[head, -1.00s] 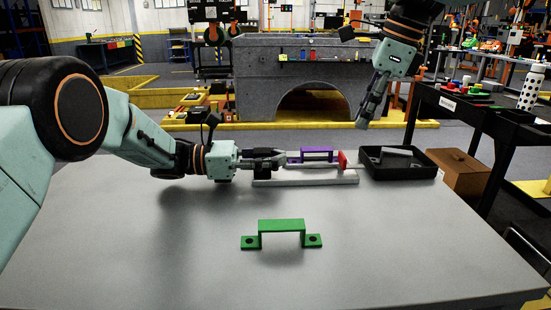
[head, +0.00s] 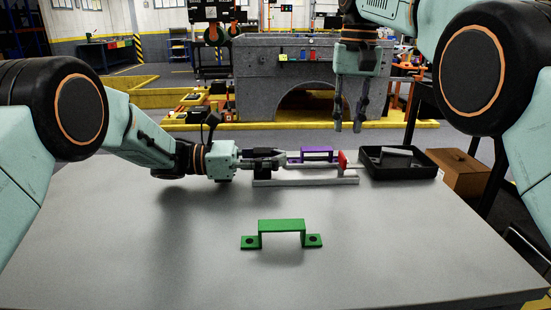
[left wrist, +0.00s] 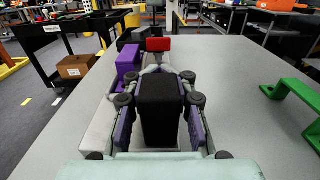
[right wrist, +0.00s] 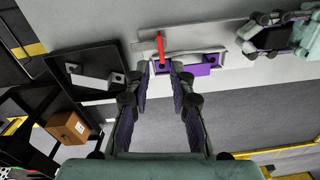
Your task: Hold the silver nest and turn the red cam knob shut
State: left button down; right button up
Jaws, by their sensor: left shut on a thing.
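The silver nest (head: 305,181) is a long light-grey fixture lying on the table, with a purple bracket (head: 317,154) at it. The red cam knob (head: 343,159) stands at its right end; it also shows in the left wrist view (left wrist: 158,44) and as an upright red bar in the right wrist view (right wrist: 160,46). My left gripper (head: 280,163) is at the nest's left end, its fingers closed on a dark block (left wrist: 160,105) there. My right gripper (head: 348,129) points down, open and empty, above and apart from the knob; its fingertips (right wrist: 161,67) show below the knob in the right wrist view.
A green bracket (head: 282,226) stands on the table in front of the nest. A black tray (head: 428,172) with a grey part (head: 396,154) is right of the knob. A brown box (head: 467,173) is beyond the table's right edge. The front of the table is mostly clear.

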aim_at(343, 155)
jog(key=shift+a+f+n, duration=0.1)
jog(key=shift+n, duration=0.7)
jog(key=shift+f, duration=4)
jog(key=shift+f, duration=0.1)
jog(key=shift+c, duration=0.2)
pick_arm(q)
jog(key=shift+r, duration=0.1)
pick_arm(e)
jog(key=shift+s+a+f, duration=0.1)
jog(key=shift+s, duration=0.05)
grip_shut()
jog(key=shift+n, duration=0.3)
